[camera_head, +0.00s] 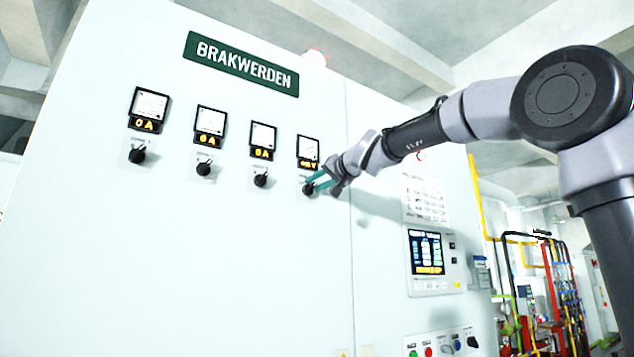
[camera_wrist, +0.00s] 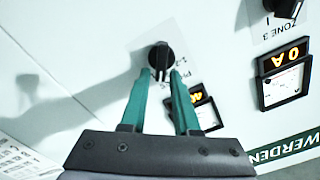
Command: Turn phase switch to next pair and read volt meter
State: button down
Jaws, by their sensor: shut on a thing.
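The phase switch is a round black knob (camera_head: 309,189) on the pale cabinet front, below the rightmost meter. In the wrist view the knob (camera_wrist: 160,55) is at the upper middle, at the tips of my two green fingers. My gripper (camera_head: 322,184) reaches in from the right and is shut on the knob; the wrist view shows its fingertips (camera_wrist: 161,76) at the knob's lower part. The volt meter (camera_head: 308,150) has a white dial and a yellow readout ending in V; its digits are too small to read. In the wrist view my right finger partly hides the meter (camera_wrist: 209,112).
Three similar meters reading in A, each with a black knob (camera_head: 260,180) below, stand in a row to the left. A green BRAKWERDEN sign (camera_head: 241,64) is above. A screen panel (camera_head: 427,252) and buttons are lower right. Coloured pipes (camera_head: 560,290) stand beyond.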

jog(key=shift+w+a+f+m, duration=0.15)
jog(key=shift+f+m, duration=0.4)
jog(key=shift+m, duration=0.45)
jog(key=c, duration=0.9)
grip_release()
jog(key=shift+a, duration=0.1)
jog(key=shift+r, duration=0.2)
jog(key=shift+d, duration=0.25)
jog(key=shift+s+d+r, duration=0.1)
jog(key=shift+s+d, duration=0.1)
jog(key=shift+s, duration=0.3)
jog(key=v, duration=0.9)
jog(key=shift+s+d, duration=0.2)
jog(key=shift+s, duration=0.1)
